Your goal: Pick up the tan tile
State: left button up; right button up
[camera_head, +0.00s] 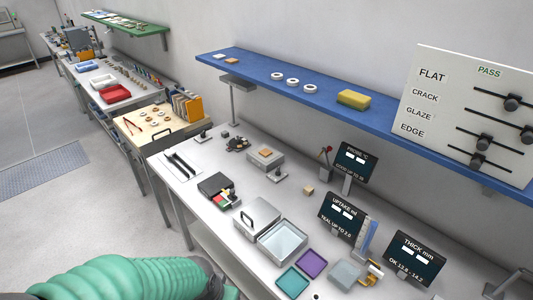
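A small tan square tile (265,153) lies flat on top of a grey block (263,162) towards the back of the white bench. Another small orange-tan tile (232,61) lies on the blue wall shelf, beside a whitish one. A small tan cube (308,190) sits on the bench to the right of the grey block. My green ribbed arm sleeve shows at the bottom left, well short of these things. Neither gripper shows; both are outside the picture.
The white bench (215,160) holds an open grey tray (283,241), a teal tray (293,280), a purple tray (312,263) and several dark display panels. The blue shelf (310,91) overhangs its back, carrying white rings and a yellow sponge (353,99). Open floor lies left.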

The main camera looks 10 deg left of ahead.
aim_at(265, 152)
jog(key=j+z, duration=0.1)
jog(key=z, duration=0.45)
jog(key=i+j+z, duration=0.15)
jog(key=j+z, duration=0.15)
jog(key=j, duration=0.25)
jog(key=i+j+z, duration=0.1)
jog(key=j+z, duration=0.2)
jog(key=j, duration=0.25)
jog(key=j+z, duration=0.3)
jog(key=j, duration=0.25)
jog(key=j+z, duration=0.1)
jog(key=j, duration=1.7)
